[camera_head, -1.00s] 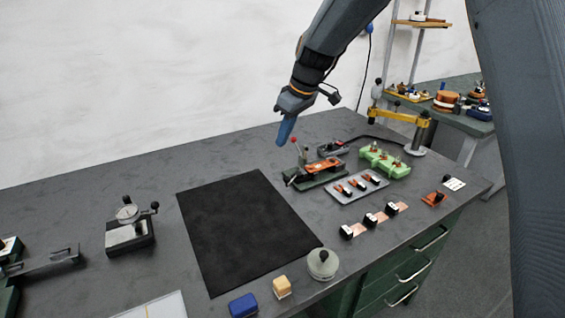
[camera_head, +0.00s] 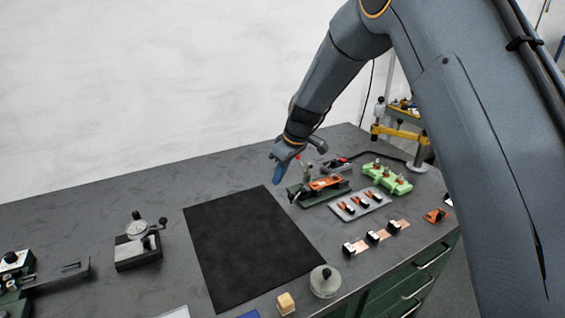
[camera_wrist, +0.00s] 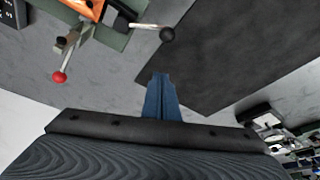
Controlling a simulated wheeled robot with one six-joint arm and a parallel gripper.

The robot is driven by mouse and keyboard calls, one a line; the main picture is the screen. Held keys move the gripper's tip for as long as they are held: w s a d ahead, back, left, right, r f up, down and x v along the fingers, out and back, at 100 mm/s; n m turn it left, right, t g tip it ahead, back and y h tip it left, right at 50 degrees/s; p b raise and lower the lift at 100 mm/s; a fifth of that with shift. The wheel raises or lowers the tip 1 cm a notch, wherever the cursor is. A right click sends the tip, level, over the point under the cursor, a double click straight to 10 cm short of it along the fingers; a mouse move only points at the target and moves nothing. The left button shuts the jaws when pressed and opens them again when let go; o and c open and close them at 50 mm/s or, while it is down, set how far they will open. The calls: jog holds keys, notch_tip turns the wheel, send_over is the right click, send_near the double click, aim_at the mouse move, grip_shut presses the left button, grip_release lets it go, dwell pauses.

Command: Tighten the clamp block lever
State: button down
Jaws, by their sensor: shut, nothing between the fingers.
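A dark green fixture (camera_head: 325,194) with an orange plate on top stands right of the black mat. It has an upright lever with a red knob (camera_wrist: 59,76) and a side lever with a black ball (camera_wrist: 167,33). I cannot tell for sure which is the clamp block lever. My gripper (camera_head: 277,180) points down just left of the fixture, close to the red-knobbed lever, which it partly overlaps in the head view. In the wrist view its blue fingers (camera_wrist: 160,80) are together and empty, apart from both knobs.
A black mat (camera_head: 250,245) lies left of the fixture. A grey tray (camera_head: 360,206) of small clamps, a green block (camera_head: 388,178) and copper strips with black blocks (camera_head: 373,237) lie to the right. A dial gauge stand (camera_head: 138,245) is at the left. A round weight (camera_head: 325,281) stands in front.

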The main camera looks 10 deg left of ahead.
jog(key=shift+s+d+f+p, duration=0.4)
jog(key=shift+d+f+p, duration=0.15)
jog(key=shift+d, duration=0.25)
jog(key=shift+s+d+f+p, duration=0.4)
jog(key=shift+d+f+p, duration=0.15)
jog(key=shift+d, duration=0.25)
jog(key=shift+s+a+f+b, duration=0.1)
jog(key=shift+b, duration=0.35)
